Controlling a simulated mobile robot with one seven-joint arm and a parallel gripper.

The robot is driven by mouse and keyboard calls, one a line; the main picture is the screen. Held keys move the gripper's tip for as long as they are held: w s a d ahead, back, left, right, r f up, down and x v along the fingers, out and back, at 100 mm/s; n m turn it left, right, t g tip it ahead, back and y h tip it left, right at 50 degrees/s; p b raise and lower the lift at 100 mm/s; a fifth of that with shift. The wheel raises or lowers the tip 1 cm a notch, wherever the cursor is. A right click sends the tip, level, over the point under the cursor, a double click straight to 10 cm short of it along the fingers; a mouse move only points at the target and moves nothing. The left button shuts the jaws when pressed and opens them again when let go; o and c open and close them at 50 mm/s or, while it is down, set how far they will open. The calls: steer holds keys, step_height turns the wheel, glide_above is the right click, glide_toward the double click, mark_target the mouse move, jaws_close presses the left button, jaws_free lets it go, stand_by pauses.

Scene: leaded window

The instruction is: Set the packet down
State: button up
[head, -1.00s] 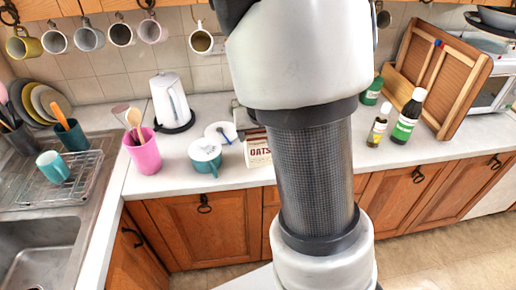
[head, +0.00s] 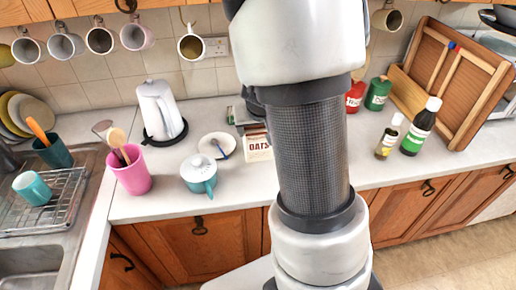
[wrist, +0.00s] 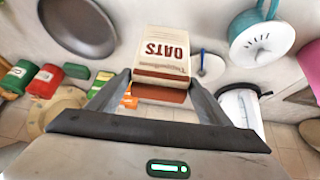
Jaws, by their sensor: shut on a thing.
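The packet is a cream box with a brown band and "OATS" in dark red letters. In the head view the packet (head: 257,149) shows above the worktop's front part, its right side hidden behind my arm. In the wrist view the packet (wrist: 163,52) stands between the two fingers of my gripper (wrist: 161,82), which is shut on it. I cannot tell whether the packet's base touches the worktop (head: 235,188). My gripper is hidden behind my arm in the head view.
Left of the packet are a white plate (head: 217,144) with a blue-handled item, a teal pot (head: 198,172), a kettle (head: 160,110) and a pink utensil cup (head: 131,172). Two bottles (head: 420,126) stand right of my arm. A dark pan (wrist: 78,26) shows in the wrist view.

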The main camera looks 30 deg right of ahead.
steer(key=shift+w+f+b, duration=0.1)
steer(key=shift+f+b, duration=0.35)
steer(key=shift+f, duration=1.05)
steer(key=shift+f+b, duration=1.3)
steer(key=shift+f, duration=0.75)
steer(key=o, duration=2.1)
steer(key=shift+c, duration=0.2)
